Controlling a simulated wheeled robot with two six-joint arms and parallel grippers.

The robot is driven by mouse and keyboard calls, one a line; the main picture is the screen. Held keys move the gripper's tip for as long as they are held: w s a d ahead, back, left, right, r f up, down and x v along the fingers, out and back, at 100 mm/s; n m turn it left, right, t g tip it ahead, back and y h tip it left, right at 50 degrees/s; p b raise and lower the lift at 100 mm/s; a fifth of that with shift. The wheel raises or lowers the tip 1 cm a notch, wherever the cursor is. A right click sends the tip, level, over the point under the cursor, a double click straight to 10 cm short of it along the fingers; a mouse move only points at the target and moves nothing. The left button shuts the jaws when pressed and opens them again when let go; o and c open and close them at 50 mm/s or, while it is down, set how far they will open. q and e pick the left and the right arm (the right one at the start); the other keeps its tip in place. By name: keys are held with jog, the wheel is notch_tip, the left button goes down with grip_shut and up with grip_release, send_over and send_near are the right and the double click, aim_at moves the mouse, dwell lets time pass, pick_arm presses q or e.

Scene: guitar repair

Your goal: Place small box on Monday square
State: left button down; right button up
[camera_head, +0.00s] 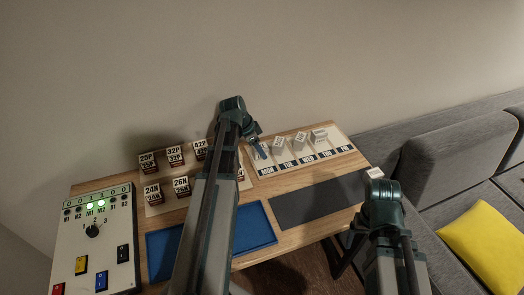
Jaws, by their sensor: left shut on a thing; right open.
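My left gripper (259,150) reaches down over the Monday square (266,170) at the left end of the weekday strip. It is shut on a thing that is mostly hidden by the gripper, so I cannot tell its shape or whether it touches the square. Small pale boxes stand along the strip to the right: one box (280,144) near Tuesday, another box (301,138) near Wednesday, and a flatter one (320,134) near Thursday. My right gripper (376,178) is open near the table's right edge, its fingers mostly hidden behind its wrist; a small whitish item (375,172) shows beside it.
A board with labelled boxes (175,157) lies left of my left arm. A blue tray (254,229) is partly covered by that arm. A dark grey mat (315,201) is clear. A switch panel (95,237) stands at the left; a grey sofa (455,160) is at the right.

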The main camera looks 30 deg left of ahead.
pick_arm(q)
jog(key=shift+f, duration=0.2)
jog(key=shift+c, duration=1.7)
grip_release()
jog(key=shift+r, duration=0.1)
jog(key=shift+p+v, duration=0.75)
jog(key=shift+v, duration=0.1)
jog(key=p+v, duration=0.9)
jog(key=v, duration=0.1)
jog(key=shift+r+p, duration=0.25)
jog(key=shift+p, duration=0.1)
jog(key=shift+d, duration=0.1)
